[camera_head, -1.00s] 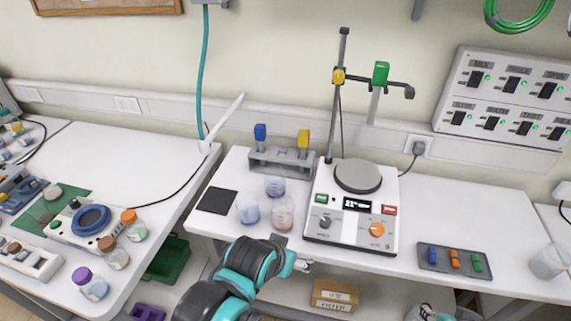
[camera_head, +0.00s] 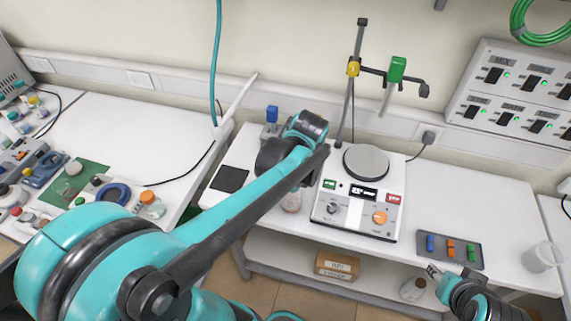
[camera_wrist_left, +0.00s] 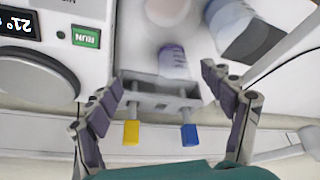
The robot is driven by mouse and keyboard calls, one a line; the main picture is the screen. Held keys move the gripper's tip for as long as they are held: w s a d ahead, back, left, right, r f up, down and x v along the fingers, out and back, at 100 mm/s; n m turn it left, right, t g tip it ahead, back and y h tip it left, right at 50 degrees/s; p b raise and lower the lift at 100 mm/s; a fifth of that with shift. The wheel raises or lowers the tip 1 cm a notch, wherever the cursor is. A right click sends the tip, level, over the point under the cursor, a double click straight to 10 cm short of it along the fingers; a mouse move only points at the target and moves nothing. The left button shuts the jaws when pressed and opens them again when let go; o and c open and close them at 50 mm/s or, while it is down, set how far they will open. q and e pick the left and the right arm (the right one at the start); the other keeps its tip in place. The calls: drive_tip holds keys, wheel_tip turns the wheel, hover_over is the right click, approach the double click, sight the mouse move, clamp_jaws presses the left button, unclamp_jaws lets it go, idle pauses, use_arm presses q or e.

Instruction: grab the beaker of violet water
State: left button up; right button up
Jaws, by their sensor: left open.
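The beaker of violet water (camera_wrist_left: 173,62) stands on the table in the left wrist view, close to the grey rack with yellow and blue clamps. My left gripper (camera_wrist_left: 168,112) is open, with its fingers apart on either side of the rack and the violet beaker between them but further up the picture. Nothing is held. In the head view my left arm hides the violet beaker and most of the gripper. My right gripper (camera_head: 433,272) is low on the right, before the table's front edge; its jaw opening is too small to judge.
A beaker with pinkish liquid (camera_head: 291,202) stands close by, left of the hotplate stirrer (camera_head: 358,205). A bluish beaker (camera_wrist_left: 228,16) is to the right in the wrist view. The rack (camera_wrist_left: 160,88) lies under the fingers. A dark mat (camera_head: 229,179) is left; the stand rises behind.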

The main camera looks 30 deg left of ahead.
use_arm(q)
drive_tip(key=w+a+f+n, duration=0.1)
drive_tip(key=w+f, duration=0.1)
drive_tip(key=w+a+f+n+g, duration=0.1)
drive_tip(key=w+a+f+n, duration=0.1)
drive_tip(key=f, duration=0.1)
drive_tip(key=w+a+f+n+y+b, duration=0.1)
drive_tip(key=w+a+f, duration=0.1)
drive_tip(key=f, duration=0.1)
drive_tip(key=shift+a+g, duration=0.25)
drive_tip(key=shift+g, duration=0.15)
drive_tip(key=b+x, duration=0.2)
drive_tip(key=x, duration=0.2)
drive_tip(key=shift+s+a+f, duration=0.15)
drive_tip(key=shift+a, duration=0.05)
drive_tip(key=shift+a+f, duration=0.15)
drive_tip(key=shift+f, duration=0.1)
drive_tip(key=shift+r, duration=0.1)
drive_tip(key=c, duration=1.5)
drive_tip(key=shift+o, duration=0.2)
